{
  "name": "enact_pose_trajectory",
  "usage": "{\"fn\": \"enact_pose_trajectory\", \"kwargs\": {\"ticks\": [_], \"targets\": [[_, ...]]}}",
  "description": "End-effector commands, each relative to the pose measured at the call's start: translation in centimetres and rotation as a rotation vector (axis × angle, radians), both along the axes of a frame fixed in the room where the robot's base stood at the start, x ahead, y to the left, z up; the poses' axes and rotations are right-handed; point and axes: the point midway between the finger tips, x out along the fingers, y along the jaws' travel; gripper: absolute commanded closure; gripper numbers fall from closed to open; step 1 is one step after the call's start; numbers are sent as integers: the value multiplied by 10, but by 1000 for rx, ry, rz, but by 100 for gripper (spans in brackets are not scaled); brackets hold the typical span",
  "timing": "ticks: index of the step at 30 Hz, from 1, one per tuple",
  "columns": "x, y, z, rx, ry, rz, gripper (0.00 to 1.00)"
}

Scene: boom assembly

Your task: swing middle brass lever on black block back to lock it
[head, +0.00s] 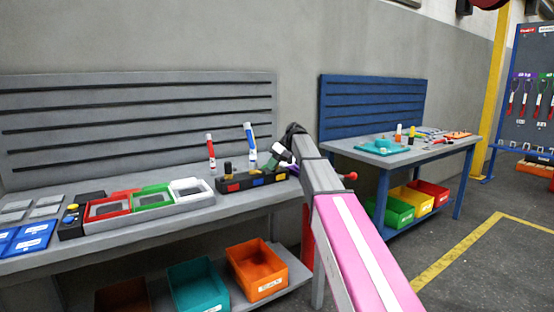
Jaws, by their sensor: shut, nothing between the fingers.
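My gripper (271,163) is shut and empty, low over the right part of the block. Whether it touches the block or a lever cannot be told. My arm hides what is just right of the block.
Red, green and white trays (152,199) stand left of the block. A slatted grey panel (140,118) backs the bench. Bins (258,268) sit below. A blue bench (420,147) stands right.

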Motion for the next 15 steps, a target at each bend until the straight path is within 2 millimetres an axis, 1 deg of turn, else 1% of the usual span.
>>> {"fn": "enact_pose_trajectory", "kwargs": {"ticks": [5, 15], "targets": [[-1, 6, -8, 0, -1, -1, 100], [-1, 6, -9, 0, -1, -1, 100]]}}
